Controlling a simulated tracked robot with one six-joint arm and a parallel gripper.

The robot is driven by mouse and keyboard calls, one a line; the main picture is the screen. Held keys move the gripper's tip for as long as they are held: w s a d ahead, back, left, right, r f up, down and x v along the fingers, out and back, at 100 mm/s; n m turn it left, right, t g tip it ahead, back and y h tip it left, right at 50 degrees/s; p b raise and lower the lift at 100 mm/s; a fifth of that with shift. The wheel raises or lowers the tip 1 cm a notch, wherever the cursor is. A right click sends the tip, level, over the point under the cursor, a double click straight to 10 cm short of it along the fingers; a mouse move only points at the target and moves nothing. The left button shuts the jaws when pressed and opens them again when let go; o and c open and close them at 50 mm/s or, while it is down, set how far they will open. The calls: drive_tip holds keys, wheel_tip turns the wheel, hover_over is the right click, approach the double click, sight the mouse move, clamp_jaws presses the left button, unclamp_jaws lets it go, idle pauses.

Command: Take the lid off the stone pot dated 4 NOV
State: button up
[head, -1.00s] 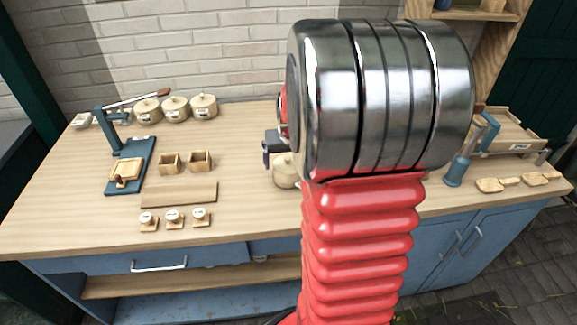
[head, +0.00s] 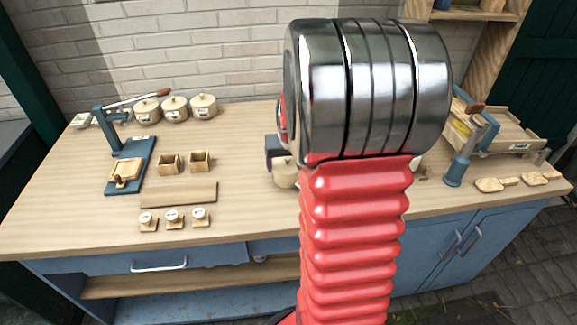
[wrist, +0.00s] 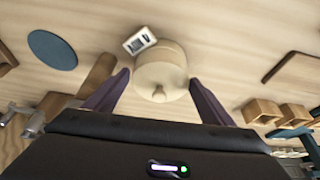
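A pale stone pot (wrist: 167,58) shows in the wrist view, its lid (wrist: 158,80) on, with a small knob facing me. A white tag (wrist: 139,41) beside it is upside down; it seems to carry a 4 and letters, but is blurred. My gripper (wrist: 158,93) is open, its dark fingers spread on both sides of the lid with gaps, holding nothing. In the head view this pot (head: 284,178) is mostly hidden behind my arm, with the dark gripper just above it. Three more lidded pots (head: 174,108) stand at the back left; their tags are too small to read.
A blue lever press (head: 130,165) stands on the left of the worktop (head: 235,160). Two small wooden boxes (head: 185,162), a flat board (head: 178,194) and three round stamps (head: 172,217) lie right of it. A wooden tray (head: 500,130) and butter paddles (head: 515,182) are at right.

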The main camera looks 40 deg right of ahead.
sight(288, 160)
drive_tip(key=c, duration=0.8)
drive_tip(key=shift+o, duration=0.2)
wheel_tip(288, 160, up, 10)
drive_tip(key=shift+r, duration=0.1)
idle(0.5)
